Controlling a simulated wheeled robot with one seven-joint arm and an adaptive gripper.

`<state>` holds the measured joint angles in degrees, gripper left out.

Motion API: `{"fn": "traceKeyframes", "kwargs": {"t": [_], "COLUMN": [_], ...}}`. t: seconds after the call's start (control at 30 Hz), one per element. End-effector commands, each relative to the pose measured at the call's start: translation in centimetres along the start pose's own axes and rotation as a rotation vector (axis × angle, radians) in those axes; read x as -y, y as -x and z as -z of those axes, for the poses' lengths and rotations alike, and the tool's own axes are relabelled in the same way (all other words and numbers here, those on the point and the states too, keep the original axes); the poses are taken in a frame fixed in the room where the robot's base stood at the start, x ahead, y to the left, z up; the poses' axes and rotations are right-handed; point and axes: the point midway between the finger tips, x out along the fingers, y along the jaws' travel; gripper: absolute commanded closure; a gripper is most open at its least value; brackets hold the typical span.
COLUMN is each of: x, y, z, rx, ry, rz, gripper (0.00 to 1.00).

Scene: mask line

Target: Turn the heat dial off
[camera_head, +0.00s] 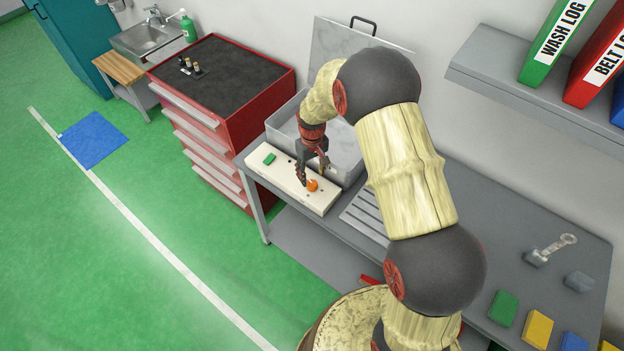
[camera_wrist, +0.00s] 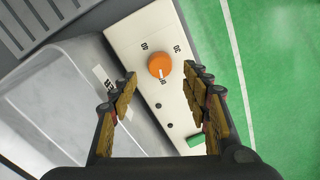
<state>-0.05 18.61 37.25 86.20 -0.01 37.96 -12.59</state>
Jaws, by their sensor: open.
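The heat dial (camera_head: 312,186) is a round orange knob on a white control panel (camera_head: 290,188) at the front of a metal tank. In the wrist view the dial (camera_wrist: 159,65) has a small white mark at its lower edge, with printed markings around it too small to read surely. My gripper (camera_head: 312,177) is open above the panel, at the dial. In the wrist view its two fingers (camera_wrist: 160,74) stand apart, one on each side of the dial, with no clear contact.
A green rocker or button (camera_wrist: 195,140) and several small dark holes are on the same panel. The steel tank (camera_head: 345,155) has its lid (camera_head: 335,50) raised behind my arm. A red tool cabinet (camera_head: 240,110) stands left of the bench.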

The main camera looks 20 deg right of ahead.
Motion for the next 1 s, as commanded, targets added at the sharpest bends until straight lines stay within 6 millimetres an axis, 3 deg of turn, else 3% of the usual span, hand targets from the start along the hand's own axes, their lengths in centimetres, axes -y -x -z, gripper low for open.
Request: {"fn": "traceKeyframes", "kwargs": {"t": [0.2,0.4,1.0], "x": [0.0,0.0,0.0], "y": [4.5,6.7,7.2], "z": [0.1,0.0,0.0], "rx": [-0.002,0.000,0.000], "ry": [0.000,0.000,0.000], "rz": [-0.001,0.000,0.000], "gripper": [0.53,0.53,0.53]}}
